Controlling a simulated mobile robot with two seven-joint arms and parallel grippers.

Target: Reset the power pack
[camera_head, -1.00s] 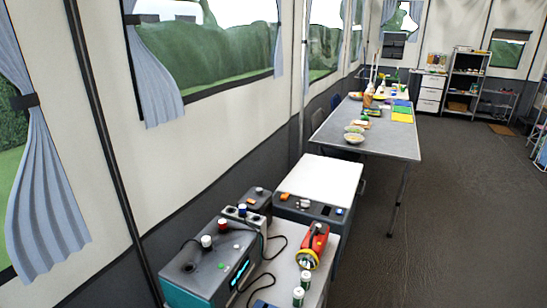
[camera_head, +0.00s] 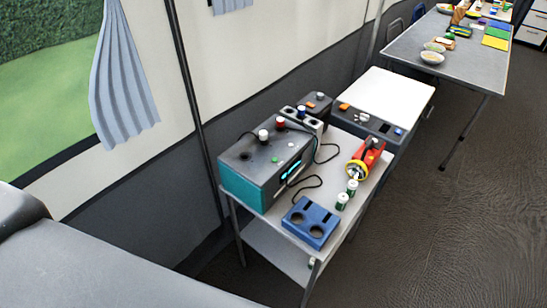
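The likely power pack is a teal and dark grey box (camera_head: 268,160) at the left of a small grey table (camera_head: 290,248). No gripper shows in the head view. A large grey surface, perhaps part of my own arm, fills the lower left.
A blue block with round recesses (camera_head: 311,222), two small white-and-green cylinders (camera_head: 342,201) and a red-yellow flashlight (camera_head: 366,159) share the table. A white-topped unit (camera_head: 386,97) stands behind. A long table (camera_head: 450,55) with bowls is at upper right. Floor at right is clear.

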